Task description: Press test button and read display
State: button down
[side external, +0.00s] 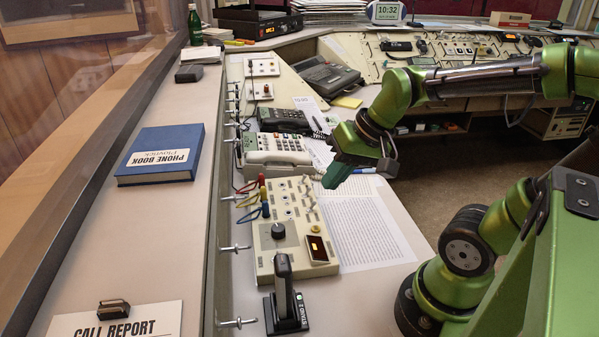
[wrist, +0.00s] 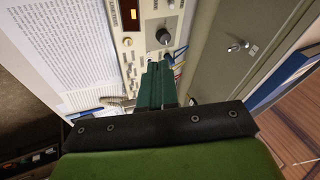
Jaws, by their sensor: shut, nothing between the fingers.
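A beige test panel (side external: 268,270) lies on the desk, with a dark knob (side external: 278,231), toggle switches and small buttons. A small display (side external: 317,248) with reddish marks sits at its near right; its reading is too small to make out. A yellow round button (side external: 316,229) is just beyond the display. I cannot read which control is the test button. My gripper (side external: 336,177) is shut and empty, held above the panel's far right end. In the wrist view, the fingers (wrist: 156,85) cover part of the panel, and the display (wrist: 129,15) and knob (wrist: 163,36) show beyond them.
A black stapler-like handset stand (side external: 287,310) stands at the panel's near end. Red, yellow and blue cables (side external: 251,199) loop from its left side. A white phone (side external: 277,150) lies beyond. Printed sheets (side external: 372,235) cover the desk to the right. A blue phone book (side external: 162,153) lies on the left ledge.

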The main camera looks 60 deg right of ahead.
aim_at(320, 227)
jog(key=w+d+f+m+y, duration=0.4)
jog(key=w+f+m+y, duration=0.1)
jog(key=m, duration=0.4)
jog(key=shift+w+d+f+y, duration=0.15)
jog(key=shift+d+f+y, duration=0.2)
jog(key=shift+f+y, duration=0.2)
jog(key=shift+f, duration=4.45)
jog(key=shift+f, duration=0.1)
jog(key=shift+f, duration=0.3)
